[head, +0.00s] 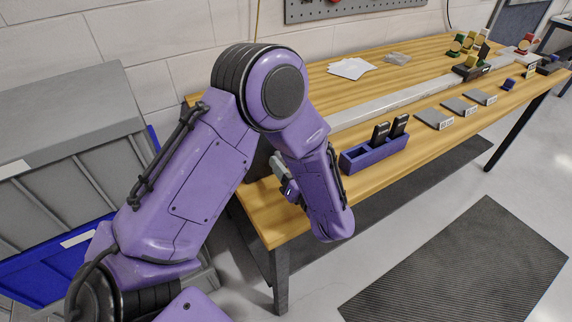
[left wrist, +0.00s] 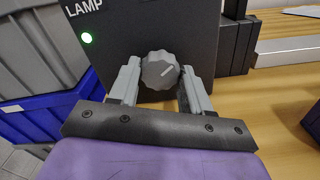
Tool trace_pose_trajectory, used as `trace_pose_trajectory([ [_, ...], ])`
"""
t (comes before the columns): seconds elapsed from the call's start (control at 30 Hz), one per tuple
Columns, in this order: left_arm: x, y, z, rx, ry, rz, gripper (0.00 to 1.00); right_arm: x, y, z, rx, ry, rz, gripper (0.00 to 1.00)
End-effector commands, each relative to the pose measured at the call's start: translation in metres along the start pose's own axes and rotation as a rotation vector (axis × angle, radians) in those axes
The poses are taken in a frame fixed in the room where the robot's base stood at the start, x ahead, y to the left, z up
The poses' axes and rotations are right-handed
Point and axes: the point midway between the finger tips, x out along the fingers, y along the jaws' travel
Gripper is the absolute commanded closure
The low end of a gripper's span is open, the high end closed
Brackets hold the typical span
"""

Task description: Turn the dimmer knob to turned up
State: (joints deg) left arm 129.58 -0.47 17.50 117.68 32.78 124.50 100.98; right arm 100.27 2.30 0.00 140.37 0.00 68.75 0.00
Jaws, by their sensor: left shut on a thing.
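The dimmer knob (left wrist: 158,70) is a grey, ridged dial on the front of a dark box (left wrist: 140,25) labelled LAMP. My left gripper (left wrist: 161,76) is shut on the knob, with one finger on each side. In the head view my left gripper (head: 283,175) is at the near left end of the table, mostly behind my purple arm, and the knob is hidden there. My right gripper is in neither view.
The wooden table (head: 300,205) runs toward the back right. A blue-purple holder (head: 372,158) with two black upright items stands right of my arm. Grey labelled plates (head: 434,118) lie farther along. Blue and grey bins (head: 40,260) stand left of the table.

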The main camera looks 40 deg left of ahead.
Motion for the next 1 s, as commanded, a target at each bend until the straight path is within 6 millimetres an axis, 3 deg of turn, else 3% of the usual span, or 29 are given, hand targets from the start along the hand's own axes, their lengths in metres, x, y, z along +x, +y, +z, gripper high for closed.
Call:
trace_pose_trajectory([
  [0.53, -0.0001, -0.0006, 0.0006, 0.375, 0.0, -0.001, 0.82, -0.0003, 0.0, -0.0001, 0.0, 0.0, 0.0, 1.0],
  [1.0, 0.0001, -0.0009, 0.0004, 0.478, -0.001, -0.001, 0.82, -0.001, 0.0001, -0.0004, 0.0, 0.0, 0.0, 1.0],
])
